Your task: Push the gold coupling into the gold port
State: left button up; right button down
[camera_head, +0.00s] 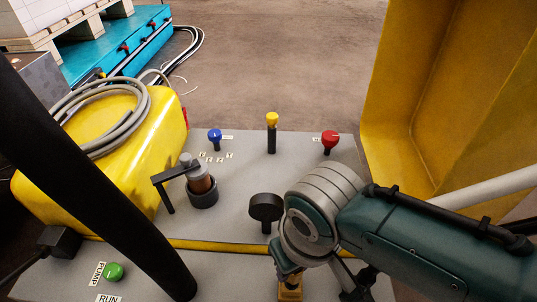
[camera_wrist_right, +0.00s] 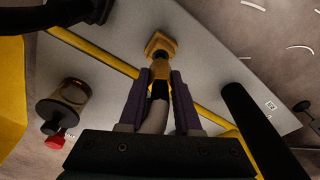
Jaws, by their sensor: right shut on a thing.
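In the right wrist view, the gold coupling (camera_wrist_right: 160,70) sits at the end of a hose (camera_wrist_right: 156,112) between the dark fingers of my right gripper (camera_wrist_right: 163,88). The gripper is shut on it. The gold port (camera_wrist_right: 160,43), a blocky gold fitting on the grey panel, lies straight ahead of the coupling. The coupling's front end is at the port in this view, but I cannot tell how deep it sits. In the head view, gold metal (camera_head: 290,291) shows at the bottom edge, below my teal right arm, which hides most of the gripper. My left gripper is not in view.
The grey panel (camera_head: 245,205) carries blue (camera_head: 215,135), yellow (camera_head: 272,119) and red (camera_head: 330,138) knobs, a black round knob (camera_head: 266,207) and a green button (camera_head: 114,271). A yellow housing (camera_head: 150,125) with coiled hose stands left. A yellow wall (camera_head: 420,100) rises right.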

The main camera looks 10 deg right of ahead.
jog(key=shift+f+b, duration=1.1)
jog(key=shift+f, duration=0.35)
jog(key=c, duration=0.5)
grip_release()
jog(key=r+p, duration=0.6)
jog(key=s+r+p, duration=0.1)
jog(key=r+p, duration=0.2)
jog(key=r, duration=0.1)
jog(key=shift+s+d+p, duration=0.1)
jog(key=shift+d+p, duration=0.05)
jog(key=shift+p, duration=0.2)
